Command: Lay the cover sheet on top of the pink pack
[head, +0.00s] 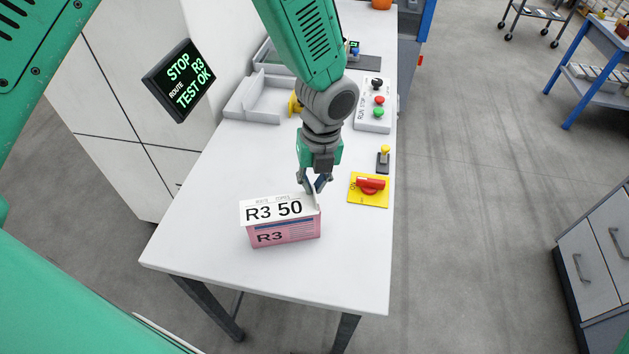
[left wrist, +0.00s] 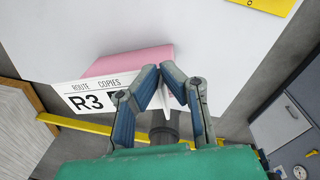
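The pink pack (head: 287,235) stands near the front of the white table, with dark stripes and "R3" on its front. The white cover sheet (head: 272,211), marked "R3 50", lies over its top front edge, slightly tilted. My left gripper (head: 314,188) is at the sheet's right end, its fingers nearly together on the sheet's edge. In the left wrist view the sheet (left wrist: 92,98) reads "ROUTE COPIES R3", and the pack's pink top (left wrist: 130,62) shows behind it. White paper shows between and beside the fingers (left wrist: 160,72). The fingers hide part of the sheet. My right gripper is not visible.
A yellow plate with a red rotary switch (head: 369,187) lies right of the pack. Behind it are a small yellow-knobbed lever (head: 384,158) and a button box (head: 374,106). White trays (head: 259,98) stand further back. A screen (head: 180,80) reads "STOP ROUTE R3 TEST OK". The table's front is clear.

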